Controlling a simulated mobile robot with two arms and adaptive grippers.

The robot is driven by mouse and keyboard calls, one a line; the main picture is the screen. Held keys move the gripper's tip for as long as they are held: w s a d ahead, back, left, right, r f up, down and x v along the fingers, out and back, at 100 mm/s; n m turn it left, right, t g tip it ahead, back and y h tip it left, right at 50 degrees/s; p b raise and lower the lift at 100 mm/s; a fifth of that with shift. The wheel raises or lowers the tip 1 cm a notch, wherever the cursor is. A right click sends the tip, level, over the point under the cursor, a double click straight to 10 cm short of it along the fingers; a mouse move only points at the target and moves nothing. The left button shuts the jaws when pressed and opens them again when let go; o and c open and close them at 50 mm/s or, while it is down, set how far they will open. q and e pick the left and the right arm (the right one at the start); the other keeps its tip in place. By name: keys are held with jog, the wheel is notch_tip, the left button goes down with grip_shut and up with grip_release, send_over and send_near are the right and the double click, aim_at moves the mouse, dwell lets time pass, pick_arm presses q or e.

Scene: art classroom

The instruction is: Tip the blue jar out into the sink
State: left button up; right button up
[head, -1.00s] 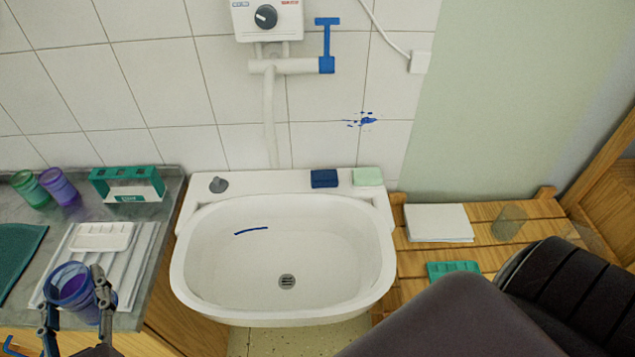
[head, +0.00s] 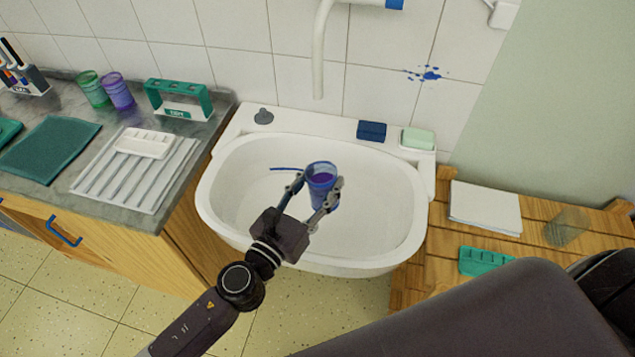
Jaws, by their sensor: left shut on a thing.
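The blue jar (head: 321,172) is see-through, with dark purple-blue liquid in it. My left gripper (head: 312,192) is shut on the jar and holds it about upright over the middle of the sink. The white sink (head: 395,215) has a blue streak on its inner back wall, left of the jar. The jar and gripper hide the drain. My right gripper is not in view; a dark part of my own body fills the lower right.
A white spout (head: 321,50) hangs behind the sink. Green (head: 91,89) and purple (head: 118,91) jars stand on the left counter. A slatted bench (head: 440,222) is right.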

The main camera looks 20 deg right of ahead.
aim_at(312, 197)
pick_arm(q)
jog(key=n, duration=0.3)
jog(key=shift+s+d+r+n, duration=0.1)
jog(key=shift+s+r+n, duration=0.1)
jog(key=shift+r+n, duration=0.15)
jog(key=shift+f+n+b, duration=0.35)
jog(key=shift+n+b, duration=0.2)
jog(key=shift+n, duration=0.6)
jog(key=shift+f+n, duration=0.1)
jog(key=shift+n, duration=0.9)
jog(key=f+n+b, duration=0.1)
jog(key=n, duration=0.1)
jog(key=n+b, duration=0.1)
jog(key=n, duration=0.1)
jog(key=shift+w+f, duration=0.2)
jog(key=shift+f, duration=0.2)
jog(key=shift+w+a+f+n, duration=0.1)
jog(key=shift+a+n, duration=0.1)
jog(key=shift+n, duration=0.5)
jog(key=shift+w+a+f+n, duration=0.15)
jog(key=shift+f+n, duration=0.35)
jog(key=shift+n, duration=0.6)
jog(key=shift+w+a+r+n+p, duration=0.1)
jog(key=shift+w+r+n+p, duration=0.05)
jog(key=shift+r+n+p, duration=0.35)
jog(key=shift+w+a+n+p, duration=0.2)
jog(key=shift+n+p, duration=0.35)
jog(key=shift+n, duration=0.35)
